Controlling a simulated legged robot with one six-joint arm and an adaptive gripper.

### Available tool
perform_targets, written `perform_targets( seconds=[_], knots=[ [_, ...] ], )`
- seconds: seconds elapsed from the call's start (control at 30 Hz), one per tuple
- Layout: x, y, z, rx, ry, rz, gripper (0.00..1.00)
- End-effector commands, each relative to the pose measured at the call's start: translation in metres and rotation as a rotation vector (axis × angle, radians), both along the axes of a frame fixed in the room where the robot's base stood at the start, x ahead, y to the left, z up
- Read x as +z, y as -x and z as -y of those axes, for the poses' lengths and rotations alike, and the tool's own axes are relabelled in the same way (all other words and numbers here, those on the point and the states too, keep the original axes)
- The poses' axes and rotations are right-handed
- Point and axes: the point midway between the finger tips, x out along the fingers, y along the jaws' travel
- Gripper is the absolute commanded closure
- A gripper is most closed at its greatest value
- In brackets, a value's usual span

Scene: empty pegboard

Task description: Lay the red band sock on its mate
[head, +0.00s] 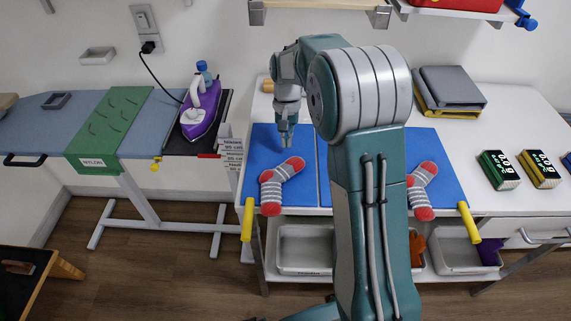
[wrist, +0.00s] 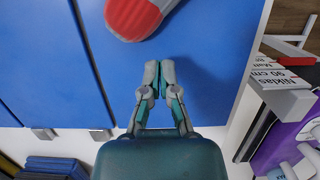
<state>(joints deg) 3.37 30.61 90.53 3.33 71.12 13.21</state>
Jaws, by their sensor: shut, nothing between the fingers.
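One grey striped sock with red toe, heel and band (head: 277,186) lies bent on the left part of the blue mat (head: 262,147). A similar red and grey sock (head: 420,190) lies on the right part of the mat, partly hidden behind my arm. My gripper (head: 286,141) is above the mat, just behind the left sock's upper end and apart from it. In the wrist view my gripper (wrist: 159,66) has its fingertips together with nothing in them. A red sock end (wrist: 135,14) shows beyond the fingertips at the top.
An ironing board with a purple iron (head: 200,108) and a green cloth (head: 108,130) stands at left. Yellow-ended bars (head: 247,220) edge the mat. Folded grey and yellow cloths (head: 450,88) and small labelled boxes (head: 499,170) lie at right. A shelf (head: 320,5) hangs above.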

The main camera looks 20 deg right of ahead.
Motion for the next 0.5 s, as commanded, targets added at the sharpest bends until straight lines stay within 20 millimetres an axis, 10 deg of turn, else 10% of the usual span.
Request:
perform_targets(
  seconds=[0.5],
  knots=[
    [-0.005,0.072,-0.024,0.000,-0.001,-0.002,1.00]
  ],
)
